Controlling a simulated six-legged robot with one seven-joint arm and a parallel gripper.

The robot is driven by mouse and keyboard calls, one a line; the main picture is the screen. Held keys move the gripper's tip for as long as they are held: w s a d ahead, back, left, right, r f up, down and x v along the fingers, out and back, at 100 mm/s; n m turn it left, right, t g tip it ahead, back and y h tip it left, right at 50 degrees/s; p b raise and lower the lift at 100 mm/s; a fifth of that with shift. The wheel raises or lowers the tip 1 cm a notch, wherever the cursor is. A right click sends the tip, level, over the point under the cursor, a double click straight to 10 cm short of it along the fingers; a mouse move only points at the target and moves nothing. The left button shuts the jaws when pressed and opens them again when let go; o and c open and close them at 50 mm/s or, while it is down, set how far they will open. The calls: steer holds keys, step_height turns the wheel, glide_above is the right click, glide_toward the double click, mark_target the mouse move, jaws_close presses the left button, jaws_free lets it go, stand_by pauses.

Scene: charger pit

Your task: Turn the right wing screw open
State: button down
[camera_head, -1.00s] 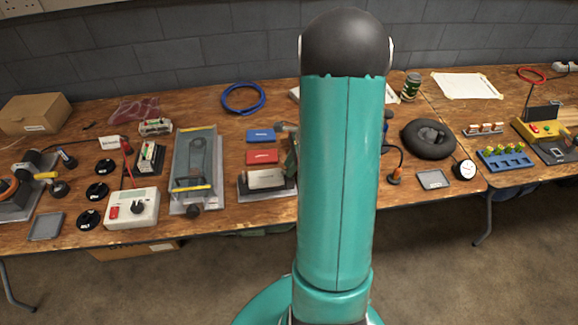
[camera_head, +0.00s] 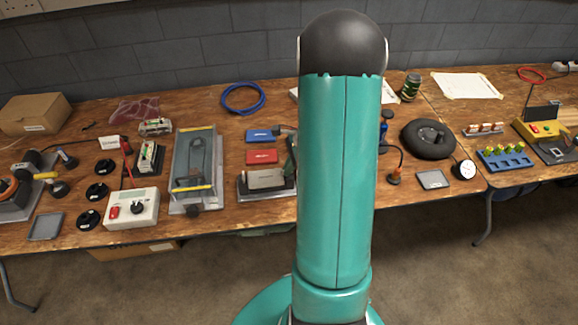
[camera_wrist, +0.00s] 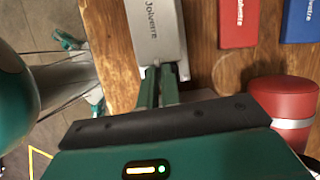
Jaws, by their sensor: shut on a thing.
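A grey box marked "Jolverre" (camera_wrist: 158,30) fills the top middle of the wrist view. In the head view the same grey box (camera_head: 266,179) lies on a dark base just left of my arm. My gripper (camera_wrist: 158,74) has its two green fingers close together at the box's near end, shut on a small metallic part there. This part looks like the right wing screw (camera_wrist: 156,66); the fingertips hide most of it, and its turn angle cannot be seen. My arm hides the gripper in the head view.
A red box (camera_head: 262,157) and a blue box (camera_head: 262,136) lie behind the grey one. A red cylinder (camera_wrist: 284,104) stands close to my gripper's right side in the wrist view. A clear-covered tray (camera_head: 194,160) is to the left. The table's front edge is near.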

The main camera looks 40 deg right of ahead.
steer(key=n+g, duration=0.1)
steer(key=n, duration=0.4)
steer(key=shift+w+g+y, duration=0.2)
steer(key=shift+g+y, duration=0.2)
steer(key=n+g, duration=0.2)
steer(key=n, duration=0.3)
steer(key=shift+w, duration=0.15)
steer(key=n+g+h, duration=0.1)
steer(key=n, duration=0.3)
steer(key=shift+w+n+g+h, duration=0.1)
steer(key=shift+n+g+h, duration=0.5)
steer(key=shift+n, duration=1.1)
steer(key=shift+a, duration=0.1)
steer(key=c, duration=1.6)
jaws_free()
steer(key=shift+r, duration=0.1)
